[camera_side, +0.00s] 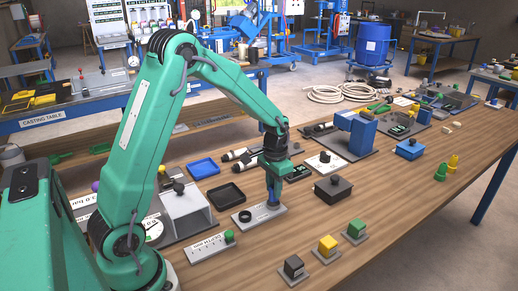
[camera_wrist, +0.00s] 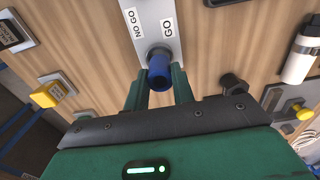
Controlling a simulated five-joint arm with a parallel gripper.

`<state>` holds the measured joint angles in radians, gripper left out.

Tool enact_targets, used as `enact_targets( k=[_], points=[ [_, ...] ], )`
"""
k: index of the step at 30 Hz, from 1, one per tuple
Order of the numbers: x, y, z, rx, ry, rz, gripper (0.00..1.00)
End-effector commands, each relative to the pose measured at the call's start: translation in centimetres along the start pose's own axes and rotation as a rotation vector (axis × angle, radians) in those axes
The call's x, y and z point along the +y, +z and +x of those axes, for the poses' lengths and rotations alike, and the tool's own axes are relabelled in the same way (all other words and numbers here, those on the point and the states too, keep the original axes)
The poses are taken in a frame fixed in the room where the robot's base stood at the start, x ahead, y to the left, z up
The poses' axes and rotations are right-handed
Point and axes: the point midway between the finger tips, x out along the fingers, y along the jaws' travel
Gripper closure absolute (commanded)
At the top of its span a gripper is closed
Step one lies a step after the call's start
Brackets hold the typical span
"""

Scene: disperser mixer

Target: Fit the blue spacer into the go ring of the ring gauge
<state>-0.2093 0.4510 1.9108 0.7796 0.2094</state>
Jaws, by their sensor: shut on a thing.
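The ring gauge (camera_side: 257,218) is a light grey plate on the wooden table in the side view. Its plate (camera_wrist: 150,14) also shows at the top of the wrist view, with NO GO and GO labels. A black ring (camera_side: 245,216) is clear at its left in the side view. My gripper (camera_side: 272,192) points down over the plate's right part, shut on the blue spacer (camera_wrist: 159,72). The spacer (camera_side: 272,205) appears upright, at the GO end. A dark rim shows at its far end in the wrist view; how deep it sits is hidden.
Black (camera_side: 224,196) and blue (camera_side: 202,168) trays lie behind and left. A dark grey box (camera_side: 333,189) stands to the right. Black, yellow (camera_side: 327,245) and green blocks on small plates stand in front. Bare table lies between them.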

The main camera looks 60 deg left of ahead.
Motion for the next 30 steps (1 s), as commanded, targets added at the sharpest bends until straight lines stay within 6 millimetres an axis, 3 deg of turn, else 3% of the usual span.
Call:
enact_targets(
  k=[7, 20, 21, 24, 30],
  points=[
    [0.0, 0.0, 2.4, -0.001, 0.000, 0.000, 1.00],
    [0.0, 0.0, 2.8, -0.001, 0.000, 0.000, 1.00],
    [0.0, 0.0, 2.9, -0.001, 0.000, 0.000, 0.73],
    [0.0, 0.0, 2.8, 0.000, 0.000, 0.000, 0.54],
    [0.0, 0.0, 2.8, 0.000, 0.000, 0.000, 0.54]
  ],
)
